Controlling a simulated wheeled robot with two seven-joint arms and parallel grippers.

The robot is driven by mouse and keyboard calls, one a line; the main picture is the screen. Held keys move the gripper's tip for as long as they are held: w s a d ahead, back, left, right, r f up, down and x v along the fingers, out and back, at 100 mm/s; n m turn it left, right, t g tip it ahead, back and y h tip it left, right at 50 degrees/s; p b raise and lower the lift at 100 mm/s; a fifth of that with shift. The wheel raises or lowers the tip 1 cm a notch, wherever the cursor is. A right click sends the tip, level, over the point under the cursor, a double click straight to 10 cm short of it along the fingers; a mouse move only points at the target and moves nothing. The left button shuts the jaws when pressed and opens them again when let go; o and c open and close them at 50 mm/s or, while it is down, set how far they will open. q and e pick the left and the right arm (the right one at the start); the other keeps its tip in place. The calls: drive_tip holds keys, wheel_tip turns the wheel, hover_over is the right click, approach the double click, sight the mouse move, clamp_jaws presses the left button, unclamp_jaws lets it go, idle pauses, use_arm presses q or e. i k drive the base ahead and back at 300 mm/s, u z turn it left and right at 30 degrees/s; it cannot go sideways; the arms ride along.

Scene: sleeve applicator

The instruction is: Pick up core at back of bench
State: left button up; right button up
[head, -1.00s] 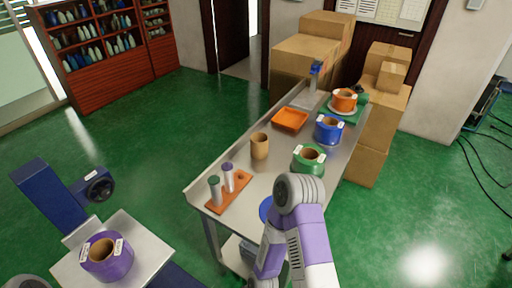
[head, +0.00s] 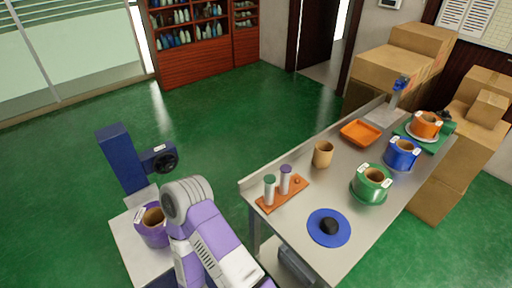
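A tan cardboard core (head: 323,154), an open hollow tube, stands upright on the grey metal bench (head: 300,215). It stands behind the peg rack and left of the green roll. One of my purple-and-white arms (head: 212,240) rises from the bottom of the head view, left of the bench. Its visible part ends in a grey rounded joint, well apart from the core. Neither gripper shows in this view.
An orange rack (head: 282,194) with two capped tubes, an orange tray (head: 361,133), a blue disc (head: 343,235) with a black hub, a green roll (head: 371,184), a blue roll (head: 402,154) and an orange roll (head: 426,125) occupy the bench. A purple roll (head: 153,237) sits on a stand at left.

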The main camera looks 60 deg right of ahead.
sight(323, 150)
drive_tip(key=u, duration=0.8)
drive_tip(key=k, duration=1.1)
drive_tip(key=z, duration=0.95)
